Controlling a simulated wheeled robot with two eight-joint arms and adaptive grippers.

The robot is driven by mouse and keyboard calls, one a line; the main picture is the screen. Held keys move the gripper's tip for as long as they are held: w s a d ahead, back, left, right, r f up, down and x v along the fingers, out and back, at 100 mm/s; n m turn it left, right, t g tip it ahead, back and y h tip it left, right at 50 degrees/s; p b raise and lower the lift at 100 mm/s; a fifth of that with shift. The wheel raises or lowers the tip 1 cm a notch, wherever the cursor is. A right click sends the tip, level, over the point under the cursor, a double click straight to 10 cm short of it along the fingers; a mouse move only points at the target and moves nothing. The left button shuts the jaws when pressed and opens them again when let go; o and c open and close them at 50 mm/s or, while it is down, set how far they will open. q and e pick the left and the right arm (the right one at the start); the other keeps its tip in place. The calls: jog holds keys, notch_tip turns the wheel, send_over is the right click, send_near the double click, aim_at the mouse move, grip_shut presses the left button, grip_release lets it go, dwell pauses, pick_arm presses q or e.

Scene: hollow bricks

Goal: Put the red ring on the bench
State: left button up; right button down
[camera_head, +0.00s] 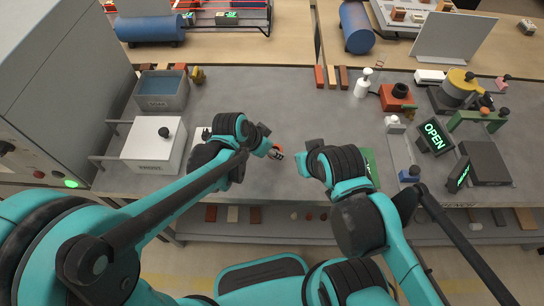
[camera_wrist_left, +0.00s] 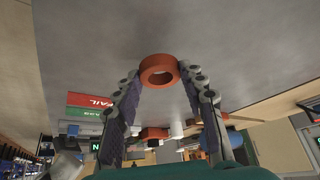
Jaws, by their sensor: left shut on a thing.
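The red ring (camera_wrist_left: 160,59) shows in the left wrist view, upright between my left fingertips (camera_wrist_left: 161,75), which close on its two sides. In the head view, my left gripper (camera_head: 276,152) is over the middle of the grey bench (camera_head: 290,100), and a bit of the ring (camera_head: 284,146) shows at its tip. Whether the ring touches the bench is hard to tell. My right gripper (camera_head: 317,148) is to the right of the left one, above the bench; its fingers are mostly hidden by its own wrist.
A grey bin (camera_head: 162,103) and a white lidded box (camera_head: 153,157) stand at the left. A white bottle (camera_head: 362,86), a red block with a black knob (camera_head: 396,96) and an OPEN sign (camera_head: 433,136) stand at the right. The bench's middle is clear.

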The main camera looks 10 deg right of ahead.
aim_at(272, 162)
pick_arm(q)
jog(key=shift+f+b, duration=0.65)
jog(key=shift+f, duration=1.05)
jog(key=shift+f, duration=0.2)
jog(key=o, duration=1)
jog(key=shift+o, duration=0.2)
jog(key=shift+r, duration=0.1)
jog(key=shift+r, duration=0.25)
jog(key=p+v, duration=0.4)
jog(key=v, duration=0.8)
jog(key=shift+p, duration=0.35)
